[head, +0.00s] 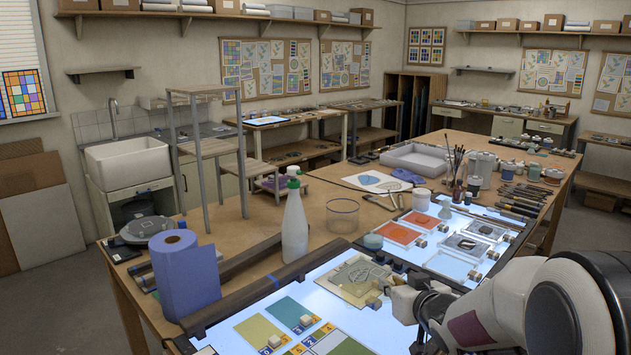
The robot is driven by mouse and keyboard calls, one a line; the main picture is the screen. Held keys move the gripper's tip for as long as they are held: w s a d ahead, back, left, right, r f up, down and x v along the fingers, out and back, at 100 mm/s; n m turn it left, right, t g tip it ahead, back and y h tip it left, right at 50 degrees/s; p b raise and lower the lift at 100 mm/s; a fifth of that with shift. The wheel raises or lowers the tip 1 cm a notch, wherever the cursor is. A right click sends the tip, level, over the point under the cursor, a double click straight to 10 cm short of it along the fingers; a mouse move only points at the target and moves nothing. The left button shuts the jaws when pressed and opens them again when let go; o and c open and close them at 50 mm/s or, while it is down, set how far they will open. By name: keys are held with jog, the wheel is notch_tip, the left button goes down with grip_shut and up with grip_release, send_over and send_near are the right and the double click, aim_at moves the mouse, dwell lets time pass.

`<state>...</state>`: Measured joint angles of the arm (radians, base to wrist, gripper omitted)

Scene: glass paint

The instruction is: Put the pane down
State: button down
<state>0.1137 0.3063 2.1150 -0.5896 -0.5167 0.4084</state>
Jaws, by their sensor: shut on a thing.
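A pale olive, see-through pane (356,278) with dark painted lines is at the near right of the lit table, over the glowing surface. My gripper (386,293) reaches in from the right and is shut at the pane's right edge, near a small pale block. The fingertips are small and partly hidden by a pale block-like part and the wrist. The pane looks about level. I cannot tell whether it touches the light surface or is a little above it.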

jog(key=shift+s+f+m+h, duration=0.65)
jog(key=shift+s+f, duration=0.4)
jog(key=shift+f, duration=0.2)
jog(key=shift+m+h, duration=0.45)
jog(key=shift+h, duration=0.2)
jog(key=shift+s+f, duration=1.55)
jog(key=shift+f, duration=0.05)
jog(key=shift+a, duration=0.1)
jog(key=shift+n+y, duration=0.7)
jog(key=shift+y, duration=0.1)
jog(key=a, duration=0.5)
jog(key=a+r, duration=0.1)
jog(key=a, duration=0.2)
jog(key=shift+a, duration=0.15)
jog(key=shift+a+r+m+h, duration=2)
jog(key=shift+a+r+h, duration=0.3)
jog(key=shift+a+r, duration=2.05)
jog(key=s+d+f+m+g+h, duration=0.2)
jog(key=s+d+m+g+h, duration=0.2)
jog(key=s+d+m+h, duration=0.2)
jog(key=s+d, duration=0.2)
jog(key=d, duration=0.1)
